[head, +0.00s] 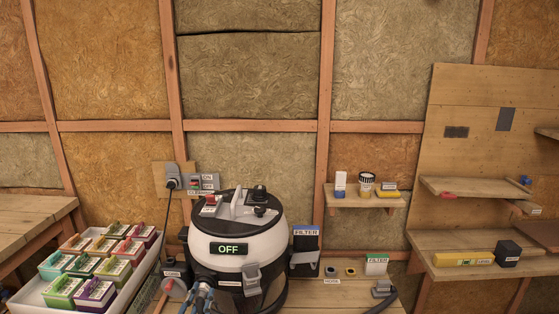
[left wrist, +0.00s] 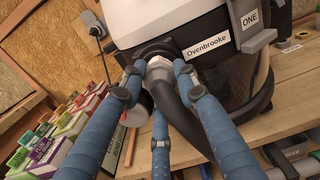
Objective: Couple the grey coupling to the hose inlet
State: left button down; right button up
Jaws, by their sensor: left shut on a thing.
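The black and white vacuum (head: 236,250) stands on the wooden bench, its display reading OFF. My left gripper (head: 204,288), with blue fingers, is at the lower front left of it. In the left wrist view, the gripper (left wrist: 158,76) is shut around the pale grey coupling (left wrist: 159,64) on the end of a thick dark hose (left wrist: 176,105). My right gripper is not in view.
A white tray (head: 31,296) of coloured boxes stands left of the vacuum. A FILTER box (head: 306,240), small rings and a grey hose fitting (head: 383,289) are to its right. A black cord runs up to the wall socket (head: 172,174). Shelves hang at right.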

pick_arm(q)
jog(key=shift+w+r+m, duration=0.2)
jog(key=shift+r+m, duration=0.2)
jog(key=shift+r, duration=0.05)
jog(key=c, duration=1.6)
grip_release()
jog(key=shift+c, duration=0.2)
jog(key=o, duration=0.4)
jog(key=shift+w+f, duration=0.1)
jog(key=shift+f, duration=0.25)
jog(key=shift+s+p, duration=0.55)
jog(key=shift+s, duration=0.95)
jog(key=shift+s+a+f+p, duration=0.1)
jog(key=shift+s+p, duration=0.25)
jog(key=shift+s, duration=1.25)
jog(key=shift+s+a+f+p, duration=0.1)
jog(key=shift+s+p, duration=0.2)
jog(key=shift+s, duration=1.25)
